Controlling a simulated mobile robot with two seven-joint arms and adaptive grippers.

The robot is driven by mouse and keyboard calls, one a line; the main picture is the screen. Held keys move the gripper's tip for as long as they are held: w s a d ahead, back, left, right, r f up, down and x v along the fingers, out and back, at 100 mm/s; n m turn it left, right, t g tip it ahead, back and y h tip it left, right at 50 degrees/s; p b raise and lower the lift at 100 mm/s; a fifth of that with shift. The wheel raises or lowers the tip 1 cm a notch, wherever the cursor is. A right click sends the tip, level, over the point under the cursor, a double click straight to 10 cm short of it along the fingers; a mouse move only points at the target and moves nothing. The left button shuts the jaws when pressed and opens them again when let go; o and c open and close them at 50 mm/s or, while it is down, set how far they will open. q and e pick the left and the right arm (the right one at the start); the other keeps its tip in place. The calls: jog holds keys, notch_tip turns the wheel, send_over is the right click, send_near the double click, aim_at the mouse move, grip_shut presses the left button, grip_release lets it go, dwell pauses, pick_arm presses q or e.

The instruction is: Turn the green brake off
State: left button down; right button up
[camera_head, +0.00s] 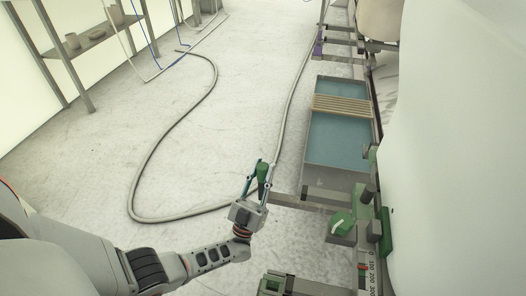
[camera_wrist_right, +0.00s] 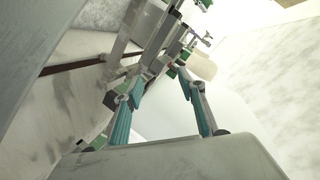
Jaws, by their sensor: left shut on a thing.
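The green brake handle (camera_head: 263,173) stands upright at the outer end of a grey bar (camera_head: 300,201) that reaches left from the machine. My left gripper (camera_head: 259,172) is shut around this green handle, with a finger on either side. Its fingers hide part of the handle and the bar's end. My right gripper (camera_wrist_right: 160,84) shows in the right wrist view, open, its teal fingers apart with nothing held between them. I cannot make out the brake handle in that view.
A blue-bottomed tray (camera_head: 340,138) with a slatted rack lies beyond the bar. Another green part (camera_head: 342,222) sits on the machine to the right. A grey hose (camera_head: 152,160) loops across the floor. Shelves (camera_head: 85,40) with pots stand at the upper left. A large pale body fills the right.

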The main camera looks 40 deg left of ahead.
aim_at(261, 180)
pick_arm(q)
jog(key=shift+s+d+f+h, duration=0.1)
jog(key=shift+h, duration=0.2)
jog(key=c, duration=1.8)
grip_release()
jog(key=shift+o, duration=0.2)
jog(key=shift+v, duration=2.65)
jog(key=s+d, duration=0.2)
jog(key=s, duration=0.9)
jog(key=shift+s+r, duration=0.2)
jog(key=shift+s, duration=0.1)
